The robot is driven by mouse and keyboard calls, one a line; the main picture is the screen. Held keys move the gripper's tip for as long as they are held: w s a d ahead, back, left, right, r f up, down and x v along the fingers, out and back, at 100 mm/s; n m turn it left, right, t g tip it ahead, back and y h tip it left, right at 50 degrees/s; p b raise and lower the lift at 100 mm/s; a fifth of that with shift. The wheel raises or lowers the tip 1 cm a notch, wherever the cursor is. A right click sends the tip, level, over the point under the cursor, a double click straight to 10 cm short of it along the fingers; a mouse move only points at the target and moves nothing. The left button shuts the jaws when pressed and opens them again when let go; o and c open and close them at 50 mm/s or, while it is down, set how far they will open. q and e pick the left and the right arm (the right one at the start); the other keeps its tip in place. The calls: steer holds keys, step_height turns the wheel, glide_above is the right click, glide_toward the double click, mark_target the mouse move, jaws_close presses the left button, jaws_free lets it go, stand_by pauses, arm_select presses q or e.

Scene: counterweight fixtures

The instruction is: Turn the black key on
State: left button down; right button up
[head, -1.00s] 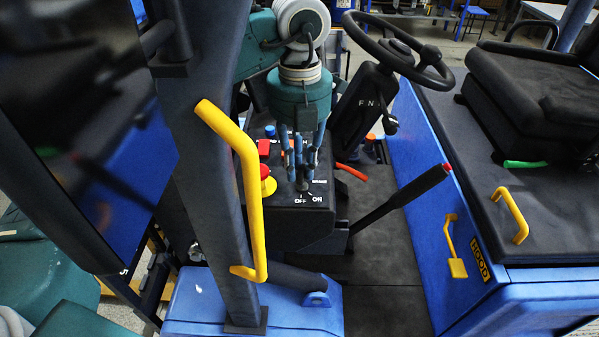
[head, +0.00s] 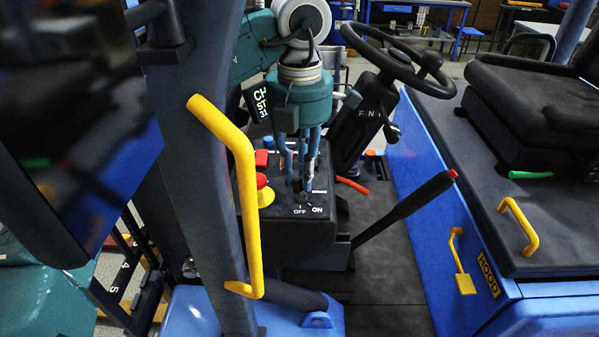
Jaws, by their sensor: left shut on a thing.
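The black key (head: 301,197) sits in the top of the dark control panel (head: 285,230), just behind the white OFF and ON labels. My left gripper (head: 301,188) points down from above with its fingers around the key and is shut on it. The fingers hide most of the key, so I cannot tell exactly which label it points to. My right gripper is not in view.
A red mushroom button on a yellow base (head: 266,196) and a red switch (head: 261,158) are left of my gripper. A steering wheel (head: 395,55) is above right, and a black lever (head: 405,210) is at right. A yellow handrail (head: 246,200) stands in front.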

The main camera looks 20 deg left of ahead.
arm_select(q)
steer(key=c, duration=1.6)
jaws_free()
steer(key=shift+o, duration=0.2)
step_height(320, 180, up, 12)
